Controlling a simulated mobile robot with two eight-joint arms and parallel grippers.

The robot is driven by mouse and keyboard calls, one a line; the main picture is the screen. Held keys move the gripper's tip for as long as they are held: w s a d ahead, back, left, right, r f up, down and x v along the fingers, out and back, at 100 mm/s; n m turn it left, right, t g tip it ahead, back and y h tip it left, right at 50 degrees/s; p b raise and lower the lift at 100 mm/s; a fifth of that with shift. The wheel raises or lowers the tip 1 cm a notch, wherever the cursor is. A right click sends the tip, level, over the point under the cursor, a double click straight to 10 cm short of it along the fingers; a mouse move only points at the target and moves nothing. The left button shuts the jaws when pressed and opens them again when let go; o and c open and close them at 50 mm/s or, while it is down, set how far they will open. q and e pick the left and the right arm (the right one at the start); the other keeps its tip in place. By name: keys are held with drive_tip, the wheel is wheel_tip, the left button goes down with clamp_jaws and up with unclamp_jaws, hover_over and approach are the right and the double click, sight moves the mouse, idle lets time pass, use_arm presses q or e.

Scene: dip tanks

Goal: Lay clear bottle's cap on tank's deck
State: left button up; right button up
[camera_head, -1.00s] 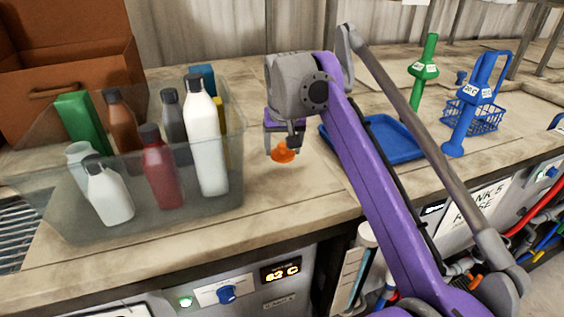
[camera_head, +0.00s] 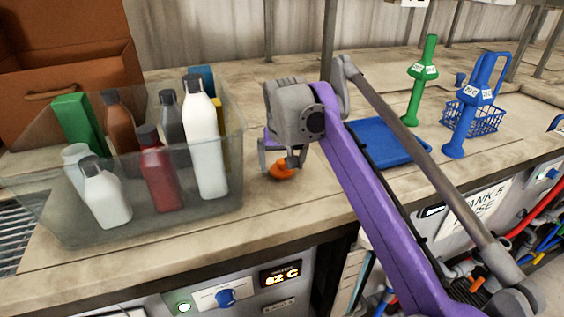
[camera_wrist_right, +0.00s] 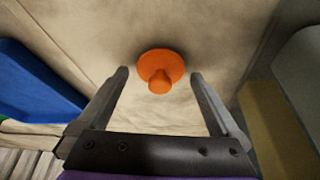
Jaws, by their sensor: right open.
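An orange cap-like piece (camera_head: 284,171), a round flange with a short stub, lies on the pale deck (camera_head: 330,185) to the right of the clear bin. It also shows in the right wrist view (camera_wrist_right: 160,68), its stub pointing toward the camera. My right gripper (camera_head: 281,167) is open, with a finger on each side of the piece. In the wrist view both fingers (camera_wrist_right: 160,75) stand apart from it. Which bottle is the clear one I cannot tell. My left gripper is out of view.
A clear bin (camera_head: 225,190) with several bottles stands left of the gripper. A blue tray (camera_head: 385,140) lies to the right behind my right arm. A green tool (camera_head: 424,80) and a blue basket (camera_head: 485,118) stand farther right. The deck's front edge is close.

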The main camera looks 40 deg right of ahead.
drive_tip(key=p+v, duration=0.2)
drive_tip(key=v, duration=1)
drive_tip(key=shift+r, duration=0.2)
drive_tip(key=shift+d, duration=0.1)
